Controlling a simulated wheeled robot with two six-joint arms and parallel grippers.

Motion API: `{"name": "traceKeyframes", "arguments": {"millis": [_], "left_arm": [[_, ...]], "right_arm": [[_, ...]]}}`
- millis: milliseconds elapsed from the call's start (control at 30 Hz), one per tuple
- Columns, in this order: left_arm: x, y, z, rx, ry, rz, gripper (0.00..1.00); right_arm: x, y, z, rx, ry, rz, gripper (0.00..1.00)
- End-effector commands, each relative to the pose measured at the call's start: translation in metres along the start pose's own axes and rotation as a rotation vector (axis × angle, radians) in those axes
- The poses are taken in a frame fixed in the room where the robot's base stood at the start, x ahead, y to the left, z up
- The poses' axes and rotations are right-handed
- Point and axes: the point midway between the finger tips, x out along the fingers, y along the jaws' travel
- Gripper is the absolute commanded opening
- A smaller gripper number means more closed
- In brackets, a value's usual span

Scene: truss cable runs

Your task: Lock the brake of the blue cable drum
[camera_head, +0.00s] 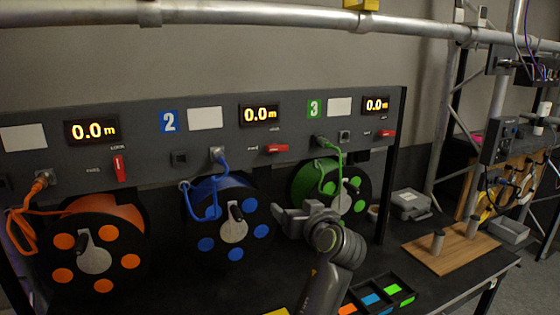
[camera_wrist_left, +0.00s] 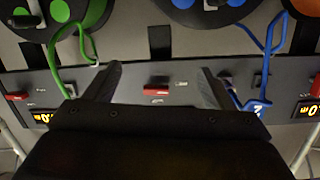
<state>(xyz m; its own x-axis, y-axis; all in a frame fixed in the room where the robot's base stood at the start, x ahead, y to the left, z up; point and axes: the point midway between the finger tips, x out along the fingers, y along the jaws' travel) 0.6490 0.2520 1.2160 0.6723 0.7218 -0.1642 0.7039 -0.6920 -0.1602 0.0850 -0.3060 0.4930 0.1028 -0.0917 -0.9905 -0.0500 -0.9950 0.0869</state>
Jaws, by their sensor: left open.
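The blue cable drum (camera_head: 235,222) stands in the middle bay under panel number 2, with blue cable rising to a socket. Its red brake lever (camera_head: 277,148) lies horizontal on the panel, right of the socket; small labels sit left of and above it, too small to read surely. My left gripper (camera_head: 284,220) is open and empty, in front of the bench between the blue and green drums, below the lever. In the upside-down left wrist view, the red lever (camera_wrist_left: 157,92) shows between the two fingers, beyond them and apart from them. My right gripper is out of view.
The orange drum (camera_head: 95,250) has its red lever (camera_head: 120,168) upright. The green drum (camera_head: 330,185) has a horizontal red lever (camera_head: 386,133). A bin of coloured pieces (camera_head: 378,296), a wooden board with pegs (camera_head: 460,248) and a grey case (camera_head: 411,204) stand to the right.

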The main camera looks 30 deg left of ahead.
Motion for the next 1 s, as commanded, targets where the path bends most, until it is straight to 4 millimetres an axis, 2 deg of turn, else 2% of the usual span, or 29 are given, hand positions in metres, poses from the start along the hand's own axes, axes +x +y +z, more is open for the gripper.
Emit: {"name": "traceKeyframes", "arguments": {"millis": [33,100,200,333,433,567,1000], "left_arm": [[-0.008,0.006,-0.027,-0.027,0.042,-0.011,0.76],[-0.018,0.009,-0.055,-0.055,0.088,-0.030,0.76],[-0.028,0.011,-0.082,-0.083,0.134,-0.050,0.76],[-0.032,0.012,-0.096,-0.097,0.159,-0.062,0.76],[-0.025,0.011,-0.100,-0.097,0.162,-0.066,0.76],[-0.006,0.008,-0.105,-0.094,0.162,-0.067,0.76],[0.087,0.001,-0.119,-0.093,0.159,-0.066,0.76]], "right_arm": [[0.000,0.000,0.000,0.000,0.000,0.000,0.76],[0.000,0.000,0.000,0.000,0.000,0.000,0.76],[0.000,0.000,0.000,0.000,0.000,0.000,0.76],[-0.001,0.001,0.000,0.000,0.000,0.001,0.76],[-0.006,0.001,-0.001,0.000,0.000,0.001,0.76],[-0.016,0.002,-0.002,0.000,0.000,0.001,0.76],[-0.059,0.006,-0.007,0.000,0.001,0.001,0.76]]}}
